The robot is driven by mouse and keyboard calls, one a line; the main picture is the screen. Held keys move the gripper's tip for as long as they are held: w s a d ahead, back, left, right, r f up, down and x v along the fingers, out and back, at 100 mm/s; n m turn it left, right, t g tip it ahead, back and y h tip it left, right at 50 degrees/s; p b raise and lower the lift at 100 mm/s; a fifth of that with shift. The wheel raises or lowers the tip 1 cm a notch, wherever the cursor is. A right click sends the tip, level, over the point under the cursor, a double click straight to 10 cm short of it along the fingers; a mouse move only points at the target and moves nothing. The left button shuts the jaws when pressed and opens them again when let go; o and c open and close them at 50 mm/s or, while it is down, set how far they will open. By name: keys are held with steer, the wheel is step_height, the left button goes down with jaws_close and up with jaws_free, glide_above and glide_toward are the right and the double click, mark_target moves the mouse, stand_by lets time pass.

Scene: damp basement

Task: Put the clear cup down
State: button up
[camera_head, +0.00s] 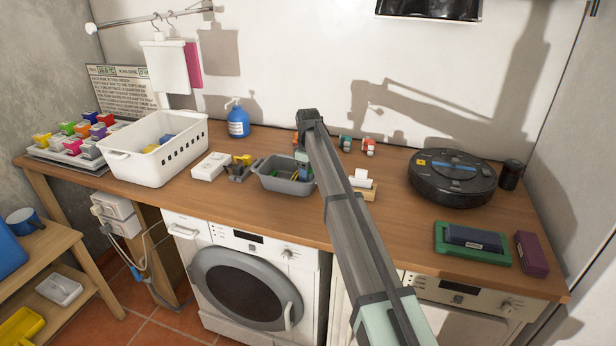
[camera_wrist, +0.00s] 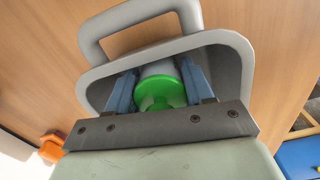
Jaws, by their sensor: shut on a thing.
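In the wrist view, my gripper (camera_wrist: 160,80) has its two blue fingers shut on a pale, round thing with a bright green face, which I take to be the clear cup (camera_wrist: 157,68). Whether the green is a lid or contents, I cannot tell. The held thing is over or inside a grey handled tub (camera_wrist: 229,40); its height above the tub's floor is unclear. In the head view, the same tub (camera_head: 284,187) stands on the wooden counter (camera_head: 225,202) with green and yellow things in it. My arm hides part of it, and the cup cannot be made out there.
Left of the tub are a white box (camera_head: 209,166) and a white basket (camera_head: 152,170). A blue bottle (camera_head: 237,120) stands behind. To the right are a small card holder (camera_head: 361,183), a black robot vacuum (camera_head: 452,180) and a green tray (camera_head: 470,257).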

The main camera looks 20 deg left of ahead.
steer(key=shift+f, duration=0.35)
steer(key=o, duration=1)
steer(key=shift+r, duration=0.15)
step_height(320, 180, up, 12)
steer(key=shift+r, duration=0.1)
